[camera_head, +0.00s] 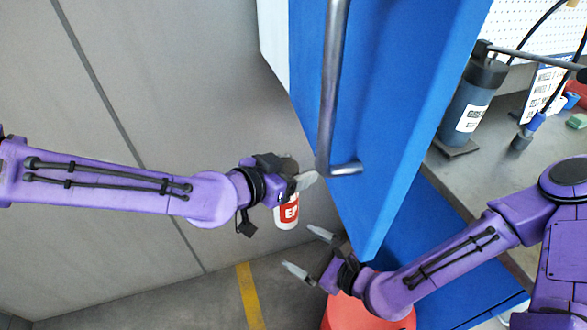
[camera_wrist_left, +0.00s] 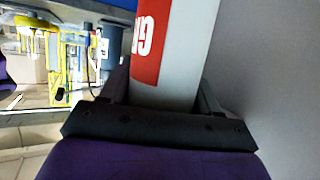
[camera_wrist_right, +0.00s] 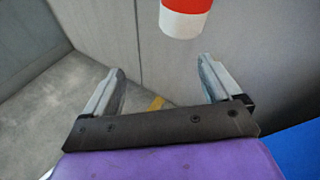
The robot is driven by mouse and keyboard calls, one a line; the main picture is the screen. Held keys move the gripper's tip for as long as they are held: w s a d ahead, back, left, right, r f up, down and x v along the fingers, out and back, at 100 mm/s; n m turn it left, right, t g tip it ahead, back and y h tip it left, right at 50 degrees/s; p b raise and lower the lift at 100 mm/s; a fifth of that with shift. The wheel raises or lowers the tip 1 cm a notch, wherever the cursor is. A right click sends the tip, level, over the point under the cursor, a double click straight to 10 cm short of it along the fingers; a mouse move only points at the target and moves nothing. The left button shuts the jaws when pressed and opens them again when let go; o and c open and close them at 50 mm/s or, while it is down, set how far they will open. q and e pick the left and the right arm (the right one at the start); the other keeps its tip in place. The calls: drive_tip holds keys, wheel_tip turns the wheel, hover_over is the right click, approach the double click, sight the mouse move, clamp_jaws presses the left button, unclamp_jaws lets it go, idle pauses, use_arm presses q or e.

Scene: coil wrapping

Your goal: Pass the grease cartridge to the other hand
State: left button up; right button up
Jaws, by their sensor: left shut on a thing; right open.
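The grease cartridge (camera_head: 288,212) is a white cylinder with a red label band. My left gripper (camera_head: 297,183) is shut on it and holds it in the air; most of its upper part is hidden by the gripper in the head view. In the left wrist view the cartridge (camera_wrist_left: 172,50) stands between the fingers. My right gripper (camera_head: 307,252) is open and empty, below and just right of the cartridge. In the right wrist view the cartridge's lower end (camera_wrist_right: 185,20) shows beyond the open fingertips (camera_wrist_right: 160,80), apart from them.
A blue panel with a metal handle (camera_head: 334,90) is close to the right of my left gripper. A grey bench (camera_head: 440,170) carries a dark canister (camera_head: 472,95) at the right. A red rounded object (camera_head: 365,315) is under my right gripper. The floor has a yellow stripe (camera_head: 248,295).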

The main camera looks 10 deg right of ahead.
drive_tip(key=s+d+f+n+g+h, duration=0.35)
drive_tip(key=s+f+n, duration=0.2)
drive_tip(key=f, duration=0.25)
drive_tip(key=s+d+f+n+g+h, duration=0.35)
drive_tip(key=s+d+f, duration=0.2)
drive_tip(key=f, duration=0.25)
drive_tip(key=s+d+f+n+h, duration=0.1)
drive_tip(key=s+d+n+h, duration=0.2)
drive_tip(key=d, duration=0.3)
drive_tip(key=s+d+f+n+h, duration=0.2)
drive_tip(key=s+d+n+h, duration=0.1)
drive_tip(key=d+n, duration=0.3)
drive_tip(key=shift+d+f+g, duration=0.25)
drive_tip(key=shift+d+g, duration=0.15)
drive_tip(key=shift+d, duration=0.35)
drive_tip(key=shift+s, duration=0.1)
